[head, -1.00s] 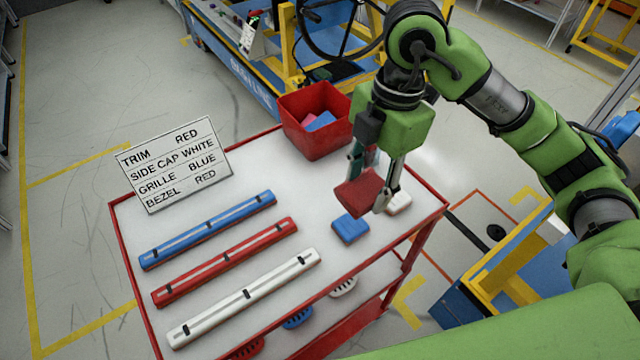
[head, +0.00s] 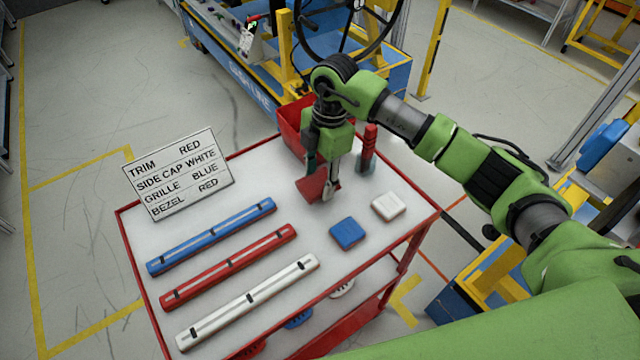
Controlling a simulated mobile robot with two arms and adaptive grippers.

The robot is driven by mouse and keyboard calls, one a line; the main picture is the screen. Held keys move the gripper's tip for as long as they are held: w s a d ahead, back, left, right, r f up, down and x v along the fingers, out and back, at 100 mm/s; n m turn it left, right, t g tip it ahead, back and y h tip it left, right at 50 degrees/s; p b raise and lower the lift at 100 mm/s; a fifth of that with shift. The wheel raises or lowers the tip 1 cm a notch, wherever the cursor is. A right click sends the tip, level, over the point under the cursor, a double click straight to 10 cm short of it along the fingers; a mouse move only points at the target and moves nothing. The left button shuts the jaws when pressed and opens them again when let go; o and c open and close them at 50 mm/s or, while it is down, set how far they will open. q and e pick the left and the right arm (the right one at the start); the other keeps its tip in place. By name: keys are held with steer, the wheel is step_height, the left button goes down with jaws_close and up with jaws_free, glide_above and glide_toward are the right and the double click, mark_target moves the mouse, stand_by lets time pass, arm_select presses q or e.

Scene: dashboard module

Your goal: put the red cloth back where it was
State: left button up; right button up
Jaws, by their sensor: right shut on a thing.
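The red cloth (head: 311,187) is a flat, dark red piece held between the fingers of my right gripper (head: 323,190). The fingers hide part of it. It hangs low over the white top of the cart (head: 230,220), in front of the red bin; I cannot tell whether it touches the surface. A blue piece (head: 347,233) and a white piece (head: 389,206) of similar shape lie on the cart to the right. My left gripper is not in view.
The red bin (head: 288,118) is partly hidden behind my right gripper. A red-handled item (head: 369,145) stands close to its right. Blue (head: 212,237), red (head: 229,266) and white (head: 247,302) strips lie at the front left. A lettered sign (head: 180,175) stands behind them.

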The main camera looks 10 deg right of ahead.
mark_target(321, 181)
step_height(321, 181, down, 3)
steer(key=shift+s+r, duration=0.1)
steer(key=shift+r, duration=0.1)
steer(key=shift+f, duration=0.15)
steer(key=shift+f, duration=0.1)
steer(key=o, duration=1.1)
steer(key=shift+r, duration=0.5)
steer(key=r, duration=0.3)
steer(key=d+r+b, duration=0.1)
steer(key=r, duration=0.3)
steer(key=r+b, duration=0.1)
steer(key=r, duration=0.3)
steer(key=shift+w+d+r, duration=0.1)
steer(key=shift+w+d, duration=0.1)
steer(key=shift+w, duration=0.1)
